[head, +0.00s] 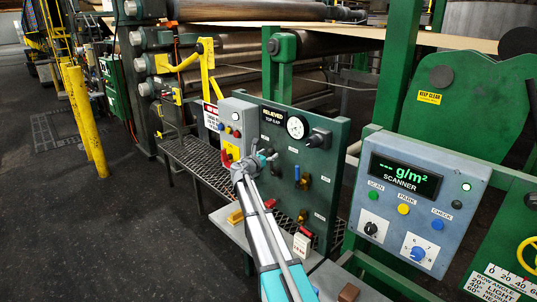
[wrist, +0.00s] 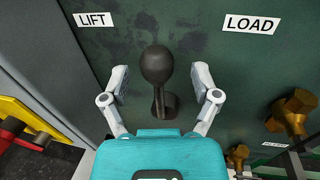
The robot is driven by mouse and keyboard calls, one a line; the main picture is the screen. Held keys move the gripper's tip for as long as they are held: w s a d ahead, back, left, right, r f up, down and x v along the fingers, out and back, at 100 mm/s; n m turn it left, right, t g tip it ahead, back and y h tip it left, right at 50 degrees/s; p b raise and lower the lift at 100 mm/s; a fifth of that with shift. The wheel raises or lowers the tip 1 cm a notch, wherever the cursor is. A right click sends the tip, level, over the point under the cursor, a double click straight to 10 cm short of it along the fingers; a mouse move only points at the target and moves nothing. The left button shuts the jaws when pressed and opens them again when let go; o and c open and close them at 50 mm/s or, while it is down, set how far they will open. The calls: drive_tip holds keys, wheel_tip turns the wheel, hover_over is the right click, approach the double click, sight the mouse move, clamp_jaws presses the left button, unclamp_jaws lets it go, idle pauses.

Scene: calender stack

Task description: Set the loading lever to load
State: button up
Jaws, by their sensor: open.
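The loading lever (wrist: 157,65) is a dark ball knob on a short stem, on a green panel (wrist: 215,50). In the wrist view its knob is between the white LIFT label (wrist: 95,20) at upper left and the LOAD label (wrist: 250,23) at upper right, a little nearer LIFT. My gripper (wrist: 160,76) is open, with one finger on each side of the lever and a visible gap on both sides. In the head view my gripper (head: 254,162) is in front of the panel's left part and hides the lever.
The panel bears a RELIEVED sign (head: 273,115), a gauge (head: 296,127) and brass valves (head: 303,214); a brass fitting (wrist: 290,112) is right of my gripper. A grey box (head: 237,122) adjoins at left. A scanner box (head: 415,200) stands at right. Open floor lies left.

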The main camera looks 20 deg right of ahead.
drive_tip(key=shift+x, duration=0.9)
